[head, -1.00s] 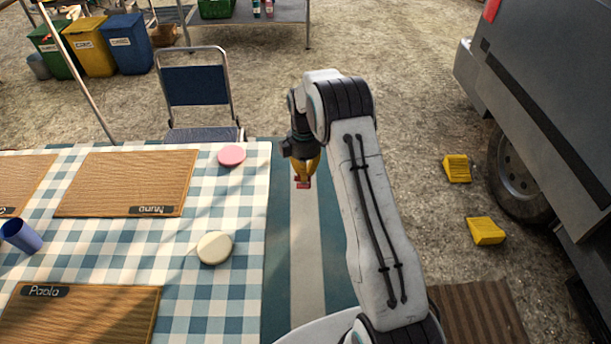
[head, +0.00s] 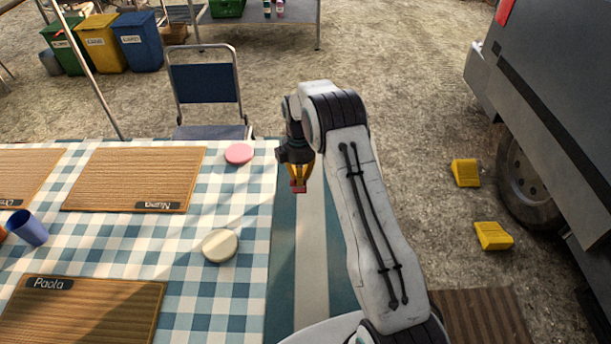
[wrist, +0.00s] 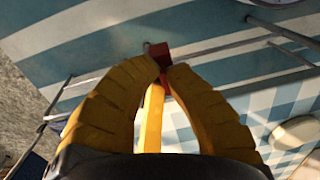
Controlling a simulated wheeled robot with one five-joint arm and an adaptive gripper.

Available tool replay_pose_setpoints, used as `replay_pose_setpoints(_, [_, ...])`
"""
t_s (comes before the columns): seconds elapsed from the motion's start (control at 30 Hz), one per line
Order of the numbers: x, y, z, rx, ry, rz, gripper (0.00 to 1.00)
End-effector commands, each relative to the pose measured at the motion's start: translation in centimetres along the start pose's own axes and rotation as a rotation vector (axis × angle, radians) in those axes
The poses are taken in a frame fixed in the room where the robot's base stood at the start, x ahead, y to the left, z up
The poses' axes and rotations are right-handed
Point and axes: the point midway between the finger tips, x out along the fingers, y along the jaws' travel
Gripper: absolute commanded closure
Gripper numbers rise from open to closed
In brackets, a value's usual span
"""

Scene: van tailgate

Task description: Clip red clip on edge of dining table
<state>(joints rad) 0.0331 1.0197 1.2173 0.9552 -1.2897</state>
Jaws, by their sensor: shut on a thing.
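The dining table (head: 250,250) has a blue-and-white checked cloth and fills the lower left of the head view. My gripper (head: 299,183) hangs downward just right of the table's right edge, apart from it in the head view. It is shut on the red clip (head: 299,188), which shows as a small red piece at the fingertips. In the wrist view the yellow fingers (wrist: 160,72) close on the red clip (wrist: 159,52), and the checked cloth (wrist: 275,105) lies to the right. The clip's jaws are too small to make out.
A pink disc (head: 239,153) and a cream disc (head: 220,245) lie near the table's right edge. Wooden placemats (head: 135,180) and a blue cup (head: 28,228) are further left. A blue chair (head: 207,90) stands behind. The van (head: 560,110) and yellow chocks (head: 465,172) are at right.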

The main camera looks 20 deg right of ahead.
Motion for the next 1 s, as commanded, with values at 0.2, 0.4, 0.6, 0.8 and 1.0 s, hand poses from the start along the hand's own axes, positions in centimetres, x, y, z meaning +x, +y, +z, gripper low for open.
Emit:
replay_pose_setpoints(0.2, [0.7, 0.0, -1.3, -0.002, -0.001, 0.0, 1.0])
replay_pose_setpoints(0.4, [0.9, 0.1, -2.4, -0.001, -0.002, 0.002, 1.0])
replay_pose_setpoints(0.6, [0.9, 0.1, -3.3, -0.001, -0.003, 0.001, 1.0])
replay_pose_setpoints(0.8, [0.9, 0.1, -4.0, 0.0, -0.003, 0.002, 1.0])
replay_pose_setpoints(1.0, [0.9, 0.0, -4.3, 0.0, -0.004, 0.001, 1.0])
